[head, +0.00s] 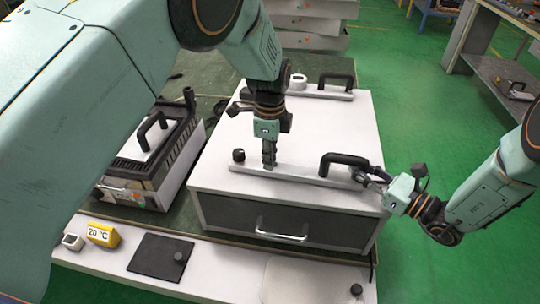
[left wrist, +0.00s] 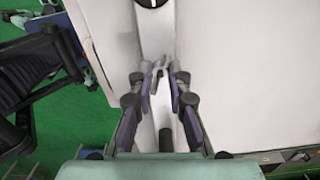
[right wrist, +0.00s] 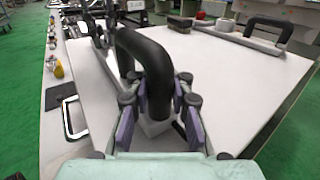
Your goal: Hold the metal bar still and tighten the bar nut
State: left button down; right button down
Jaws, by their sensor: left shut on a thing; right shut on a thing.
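The metal bar (head: 300,178) lies along the front of the white box's top. It also shows in the left wrist view (left wrist: 156,42). A round black knob (head: 238,155), perhaps the bar nut, sits at its left end; its edge shows in the left wrist view (left wrist: 153,3). My left gripper (head: 269,163) points down and is shut on the bar, right of the knob. A black arched handle (head: 345,159) rises at the bar's right end. My right gripper (head: 374,178) is shut on the handle's near leg (right wrist: 157,85). The handle's foot is partly hidden by the fingers.
The white box (head: 300,130) carries a second bar with a black handle (head: 336,79) at the back. A black-and-white device (head: 150,155) stands left. A yellow 20 °C display (head: 102,234) and a dark plate (head: 160,257) lie in front.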

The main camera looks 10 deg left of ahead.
pick_arm(q)
jog(key=m, duration=0.6)
jog(key=shift+m, duration=0.3)
jog(key=m, duration=0.5)
jog(key=shift+m, duration=0.4)
jog(key=c, duration=1.3)
grip_release()
notch_tip(320, 180, up, 12)
